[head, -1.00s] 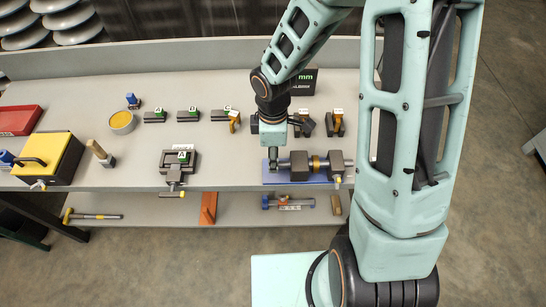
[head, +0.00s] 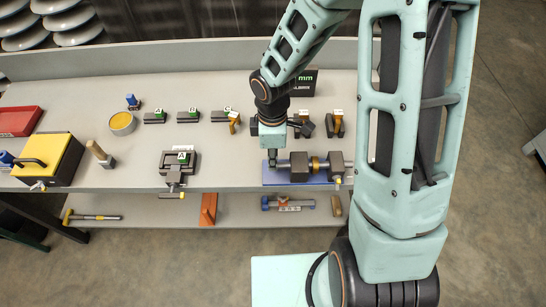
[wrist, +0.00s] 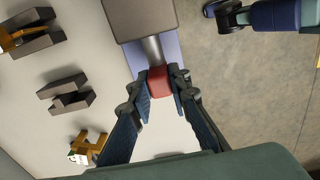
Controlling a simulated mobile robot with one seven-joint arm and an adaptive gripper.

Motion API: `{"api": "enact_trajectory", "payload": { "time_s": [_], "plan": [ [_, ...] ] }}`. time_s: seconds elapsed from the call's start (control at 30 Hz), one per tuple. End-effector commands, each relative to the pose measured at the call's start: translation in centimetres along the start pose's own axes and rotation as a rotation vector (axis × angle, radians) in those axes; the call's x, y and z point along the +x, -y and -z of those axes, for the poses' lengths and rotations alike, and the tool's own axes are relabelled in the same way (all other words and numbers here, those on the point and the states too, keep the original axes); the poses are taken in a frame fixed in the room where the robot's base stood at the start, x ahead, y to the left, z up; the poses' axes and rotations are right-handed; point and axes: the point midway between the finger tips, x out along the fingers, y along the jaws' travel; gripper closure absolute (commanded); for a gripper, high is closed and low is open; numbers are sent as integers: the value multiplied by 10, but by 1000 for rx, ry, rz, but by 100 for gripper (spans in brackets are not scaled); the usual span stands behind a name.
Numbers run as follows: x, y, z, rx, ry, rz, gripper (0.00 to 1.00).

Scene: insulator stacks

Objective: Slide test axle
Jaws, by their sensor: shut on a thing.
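The test axle (wrist: 153,48) is a grey shaft with a red end piece (wrist: 159,81). It runs into a dark block (head: 299,166) on a blue base (head: 290,183). A second dark block (head: 336,161) stands to the right, and a gold ring (head: 315,163) sits between the two blocks. My gripper (wrist: 161,83) is shut on the red end, one finger on each side. In the head view my gripper (head: 273,162) is at the left end of the blue base, and the red end is hidden there.
A clamp marked A (head: 179,160) stands on the bench to the left. Small dark blocks marked A, B and C (head: 187,116) lie behind. A yellow-topped box (head: 48,155) and a red tray (head: 20,120) are farther left. A lower shelf (head: 150,209) holds several tools.

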Motion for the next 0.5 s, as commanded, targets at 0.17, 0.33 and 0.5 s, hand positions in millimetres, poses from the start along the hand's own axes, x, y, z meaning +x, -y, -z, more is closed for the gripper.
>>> {"api": "enact_trajectory", "payload": {
  "time_s": [0.17, 0.33, 0.5],
  "plan": [
    [0, 0, 16, -2, -1, -1, 100],
    [-1, 0, 17, -1, -4, -2, 100],
    [0, 0, 17, -2, -4, -2, 69]
  ]
}}
